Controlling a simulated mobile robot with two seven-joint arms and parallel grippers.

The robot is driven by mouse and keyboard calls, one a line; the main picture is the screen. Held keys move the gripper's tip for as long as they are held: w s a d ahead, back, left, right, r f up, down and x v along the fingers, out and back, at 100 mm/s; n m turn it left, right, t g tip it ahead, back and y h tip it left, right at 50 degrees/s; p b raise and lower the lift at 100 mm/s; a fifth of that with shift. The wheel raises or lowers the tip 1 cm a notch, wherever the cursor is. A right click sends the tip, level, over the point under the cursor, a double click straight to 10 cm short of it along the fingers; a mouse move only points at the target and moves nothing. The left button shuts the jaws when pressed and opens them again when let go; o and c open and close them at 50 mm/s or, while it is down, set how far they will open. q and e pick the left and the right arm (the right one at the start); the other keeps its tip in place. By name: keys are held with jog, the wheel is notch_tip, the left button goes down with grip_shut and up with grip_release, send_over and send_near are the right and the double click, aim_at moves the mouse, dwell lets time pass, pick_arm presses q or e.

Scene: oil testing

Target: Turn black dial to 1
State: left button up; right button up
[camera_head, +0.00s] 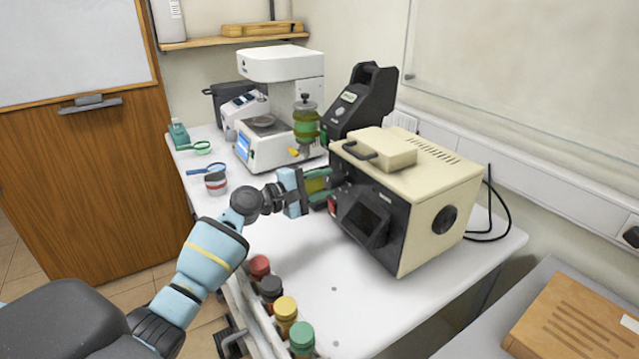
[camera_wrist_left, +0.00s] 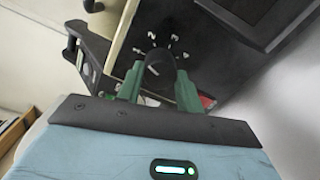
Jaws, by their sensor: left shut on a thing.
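The beige and black machine (camera_head: 440,190) stands on the white table. In the left wrist view its black front panel carries the black dial (camera_wrist_left: 159,66), with white number marks around it. My left gripper (camera_head: 331,189) is at the left part of that panel in the head view. In the wrist view my left gripper (camera_wrist_left: 159,85) has its green fingers on either side of the dial, shut on it. The dial is mostly hidden by the gripper in the head view. I cannot read which number it points to. My right gripper is not in view.
Several jars with coloured lids (camera_head: 285,308) stand in a row along the table's front edge. A white instrument (camera_head: 281,95) and a black device (camera_head: 357,103) stand behind. The table is clear between jars and machine.

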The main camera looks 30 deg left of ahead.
pick_arm(q)
jog(key=shift+n, duration=1.5)
jog(key=o, duration=1)
jog(key=shift+s+a+f, duration=0.1)
jog(key=v, duration=0.7)
jog(key=shift+s+a, duration=0.2)
jog(key=shift+s, duration=0.05)
